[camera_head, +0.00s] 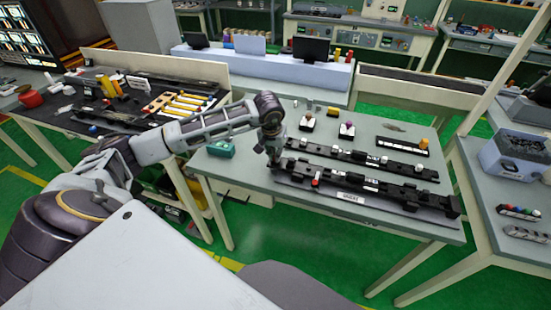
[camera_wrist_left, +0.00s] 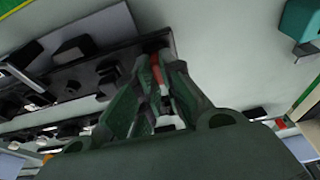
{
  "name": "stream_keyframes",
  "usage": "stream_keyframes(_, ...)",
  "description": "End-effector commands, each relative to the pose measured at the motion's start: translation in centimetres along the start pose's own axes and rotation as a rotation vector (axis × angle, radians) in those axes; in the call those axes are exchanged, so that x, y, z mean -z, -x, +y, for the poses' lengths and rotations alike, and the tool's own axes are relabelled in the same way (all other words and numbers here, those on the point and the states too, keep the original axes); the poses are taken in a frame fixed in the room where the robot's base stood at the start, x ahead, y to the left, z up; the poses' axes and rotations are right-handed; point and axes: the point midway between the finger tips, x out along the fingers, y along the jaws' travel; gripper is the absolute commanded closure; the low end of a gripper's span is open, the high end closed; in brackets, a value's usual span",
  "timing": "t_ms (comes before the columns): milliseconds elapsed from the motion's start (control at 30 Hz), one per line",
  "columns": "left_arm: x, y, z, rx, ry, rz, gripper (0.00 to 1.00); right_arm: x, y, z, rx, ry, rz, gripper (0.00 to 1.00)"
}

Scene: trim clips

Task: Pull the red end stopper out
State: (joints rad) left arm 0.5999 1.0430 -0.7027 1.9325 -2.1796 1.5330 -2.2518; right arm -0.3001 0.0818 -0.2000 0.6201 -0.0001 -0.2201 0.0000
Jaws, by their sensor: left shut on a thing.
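My left gripper (camera_head: 273,160) is at the left end of the front black rail (camera_head: 345,182) on the grey table. In the left wrist view the two green-grey fingers of my left gripper (camera_wrist_left: 160,80) are shut on a small red stopper (camera_wrist_left: 156,66) at the dark end of the rail (camera_wrist_left: 153,44). The fingers cover part of the stopper, and I cannot tell whether it is still seated in the rail. In the head view my gripper hides this end. My right gripper is not in view.
A small red piece (camera_head: 316,182) sits on the front rail. A second black rail (camera_head: 370,158) lies behind it. A teal box (camera_head: 221,149) stands left of my gripper. Small blocks with knobs (camera_head: 346,130) stand at the back.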

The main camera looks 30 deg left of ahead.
Motion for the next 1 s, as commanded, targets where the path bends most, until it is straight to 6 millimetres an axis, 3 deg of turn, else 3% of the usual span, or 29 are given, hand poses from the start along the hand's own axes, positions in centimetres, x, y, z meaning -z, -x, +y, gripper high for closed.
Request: stream_keyframes(1000,0.30,0.82,0.02,-0.001,0.000,0.004,1.00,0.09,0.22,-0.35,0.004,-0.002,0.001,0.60)
